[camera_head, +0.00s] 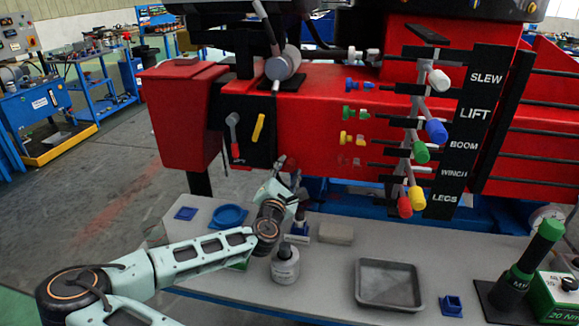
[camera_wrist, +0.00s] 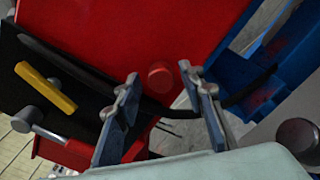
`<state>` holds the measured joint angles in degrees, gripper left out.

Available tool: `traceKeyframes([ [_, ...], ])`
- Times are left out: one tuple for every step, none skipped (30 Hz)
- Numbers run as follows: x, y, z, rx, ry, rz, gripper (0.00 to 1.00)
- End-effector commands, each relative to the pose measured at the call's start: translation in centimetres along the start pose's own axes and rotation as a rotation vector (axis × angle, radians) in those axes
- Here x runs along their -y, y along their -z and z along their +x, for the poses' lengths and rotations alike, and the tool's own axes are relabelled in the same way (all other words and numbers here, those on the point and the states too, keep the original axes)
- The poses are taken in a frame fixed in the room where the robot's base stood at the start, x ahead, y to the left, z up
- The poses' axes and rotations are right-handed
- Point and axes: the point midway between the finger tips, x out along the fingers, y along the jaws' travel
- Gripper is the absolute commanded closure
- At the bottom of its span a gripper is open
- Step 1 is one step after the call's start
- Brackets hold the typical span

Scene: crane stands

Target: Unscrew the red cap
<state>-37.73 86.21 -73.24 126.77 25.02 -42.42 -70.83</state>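The red cap (camera_wrist: 159,76) is a short round red knob on the red machine body in the wrist view. It shows in the gap between my fingertips, with clear space on both sides. My gripper (camera_wrist: 158,84) is open and empty. I cannot tell how far the cap lies beyond the fingertips. In the head view my gripper (camera_head: 288,168) is raised above the grey bench, close to the lower edge of the red machine body (camera_head: 310,125). I cannot make out the cap there.
A black panel with a yellow bar (camera_wrist: 46,88) and a hammer-like tool is left of the cap. A dark hose passes behind my fingers. Coloured levers stand right.

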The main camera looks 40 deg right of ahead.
Motion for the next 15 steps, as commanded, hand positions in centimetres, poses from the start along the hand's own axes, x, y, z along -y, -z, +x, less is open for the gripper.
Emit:
traceKeyframes([
  [0.16,0.01,0.02,0.001,0.003,0.079,0.63],
  [0.17,0.04,0.01,0.001,0.002,0.123,0.63],
  [0.14,0.03,0.0,0.001,0.001,0.177,0.63],
  [0.13,0.02,0.0,0.001,0.001,0.212,0.63],
  [0.14,0.01,0.0,0.001,0.002,0.241,0.63],
  [0.15,0.02,0.0,0.001,0.002,0.271,0.63],
  [0.15,0.03,0.0,0.0,0.002,0.286,0.63],
  [0.13,0.02,0.0,0.0,0.001,0.298,0.63],
  [0.1,0.01,0.0,0.0,0.001,0.306,0.63],
  [0.09,0.01,0.0,0.0,0.001,0.307,0.63],
  [0.08,0.0,0.0,0.0,0.0,0.307,0.63],
  [0.07,0.0,0.0,0.0,0.0,0.305,0.63],
  [0.07,0.0,0.0,0.0,0.0,0.305,0.63],
  [0.06,0.0,0.0,0.0,0.0,0.304,0.63],
  [0.06,0.0,0.0,0.0,0.0,0.304,0.63],
])
